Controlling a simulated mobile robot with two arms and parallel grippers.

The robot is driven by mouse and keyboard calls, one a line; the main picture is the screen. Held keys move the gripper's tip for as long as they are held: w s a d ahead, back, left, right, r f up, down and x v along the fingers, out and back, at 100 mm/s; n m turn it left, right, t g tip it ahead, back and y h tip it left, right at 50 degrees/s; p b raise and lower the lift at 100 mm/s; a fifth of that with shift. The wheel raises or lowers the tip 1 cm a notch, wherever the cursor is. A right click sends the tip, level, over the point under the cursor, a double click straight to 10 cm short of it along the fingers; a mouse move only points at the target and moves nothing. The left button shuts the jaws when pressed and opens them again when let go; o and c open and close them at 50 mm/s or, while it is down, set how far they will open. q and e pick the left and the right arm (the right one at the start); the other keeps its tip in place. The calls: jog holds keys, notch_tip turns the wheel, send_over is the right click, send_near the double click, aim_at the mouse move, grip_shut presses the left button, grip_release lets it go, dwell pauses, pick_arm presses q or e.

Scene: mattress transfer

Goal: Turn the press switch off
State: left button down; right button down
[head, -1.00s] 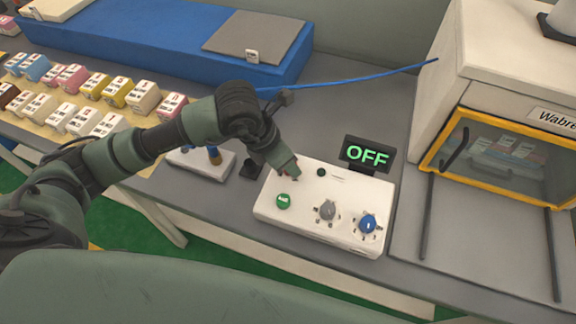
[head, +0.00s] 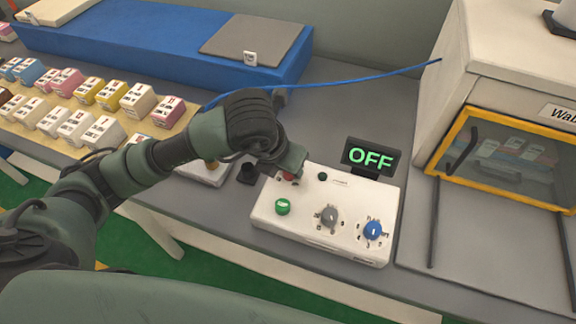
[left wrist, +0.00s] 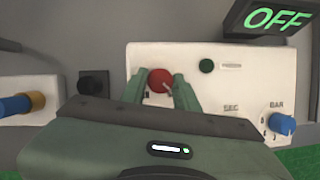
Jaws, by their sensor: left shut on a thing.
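The white control box (head: 262,219) stands on the grey table in the head view, with a green button (head: 282,207), a grey dial (head: 328,216) and a blue dial (head: 373,230). Its black display (head: 369,157) reads OFF in green. A red button (head: 288,177) at its back left is partly hidden by my left gripper (head: 290,171). In the left wrist view the red button (left wrist: 160,81) sits between the two fingers of my left gripper (left wrist: 160,88), which is shut on it. My right gripper is not in view.
A machine with a yellow-framed window (head: 498,158) stands at the right. A small white box (head: 205,172) is left of the control box. A blue mattress (head: 150,50) and several coloured blocks are at the back left. A blue cable crosses behind.

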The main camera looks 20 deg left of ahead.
pick_arm(q)
jog(key=c, duration=1.1)
grip_release()
jog(key=v, duration=0.8)
jog(key=shift+b, duration=0.3)
jog(key=shift+f, duration=0.1)
